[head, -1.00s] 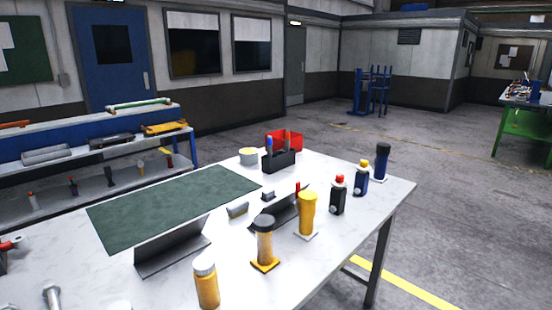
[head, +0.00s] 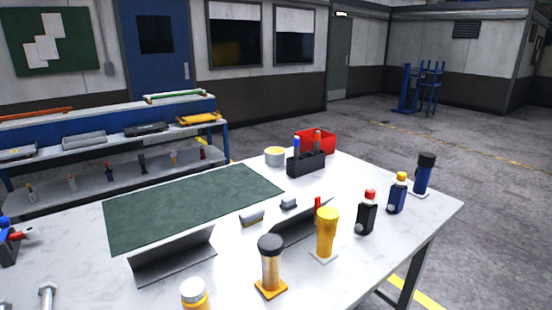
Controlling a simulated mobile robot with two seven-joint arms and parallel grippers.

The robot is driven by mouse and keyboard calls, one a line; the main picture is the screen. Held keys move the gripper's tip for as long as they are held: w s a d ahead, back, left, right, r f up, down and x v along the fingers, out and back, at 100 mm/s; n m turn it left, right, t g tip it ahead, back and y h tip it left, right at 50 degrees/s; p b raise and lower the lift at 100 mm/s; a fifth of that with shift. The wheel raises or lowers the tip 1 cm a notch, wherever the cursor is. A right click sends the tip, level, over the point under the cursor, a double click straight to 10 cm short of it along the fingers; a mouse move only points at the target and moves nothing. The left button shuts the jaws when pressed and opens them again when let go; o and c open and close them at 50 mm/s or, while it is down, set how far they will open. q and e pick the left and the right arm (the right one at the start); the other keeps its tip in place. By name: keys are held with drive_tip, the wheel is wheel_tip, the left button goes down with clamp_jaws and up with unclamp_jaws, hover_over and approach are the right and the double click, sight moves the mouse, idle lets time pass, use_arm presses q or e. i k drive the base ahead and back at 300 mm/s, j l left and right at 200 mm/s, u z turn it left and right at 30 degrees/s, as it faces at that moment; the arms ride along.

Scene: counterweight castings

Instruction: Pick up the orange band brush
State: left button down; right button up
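No thing in view is clearly an orange band brush. On the white table (head: 400,222) stands an upright cylinder (head: 271,265) with a dark top, a pale body and an orange square base, at the near edge. Behind it is a yellow cylinder (head: 327,233) on a white base. A black holder (head: 306,164) at the table's back holds upright handles, one blue, whose lower ends are hidden. Small upright items (head: 173,158) on the lower shelf of a rack are too small to make out. Neither of my grippers shows.
A dark green mat (head: 195,205) lies on the table, with grey angled plates (head: 172,256) in front. Several bottles (head: 367,212) stand at the right edge. A red bin (head: 318,140) is at the back. A blue rack (head: 110,125) stands behind left. Floor at right is open.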

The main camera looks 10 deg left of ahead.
sight(317, 136)
drive_tip(key=i+l+z, duration=0.2)
drive_tip(key=l, duration=0.3)
drive_tip(key=i+l+z, duration=0.8)
drive_tip(key=i+z, duration=0.45)
drive_tip(key=i, duration=0.15)
drive_tip(key=i+z, duration=0.15)
drive_tip(key=i, duration=1.3)
drive_tip(key=i+j+u, duration=0.1)
drive_tip(key=i+u, duration=0.3)
drive_tip(key=i+l+u, duration=0.1)
drive_tip(key=i+u, duration=0.35)
drive_tip(key=i+l+u, duration=0.25)
drive_tip(key=i+u, duration=0.15)
drive_tip(key=i+j+u, duration=0.1)
drive_tip(key=u, duration=0.35)
drive_tip(key=i+u, duration=0.45)
drive_tip(key=i+l+u, duration=0.1)
drive_tip(key=u, duration=0.3)
drive_tip(key=i+l+u, duration=0.15)
drive_tip(key=u, duration=0.3)
drive_tip(key=i+u, duration=0.25)
drive_tip(key=u, duration=0.2)
drive_tip(key=i+l+u, duration=0.15)
drive_tip(key=u, duration=0.25)
drive_tip(key=i+l+u, duration=0.25)
drive_tip(key=u, duration=0.2)
drive_tip(key=i+l+u, duration=0.2)
drive_tip(key=u, duration=0.25)
drive_tip(key=l, duration=0.05)
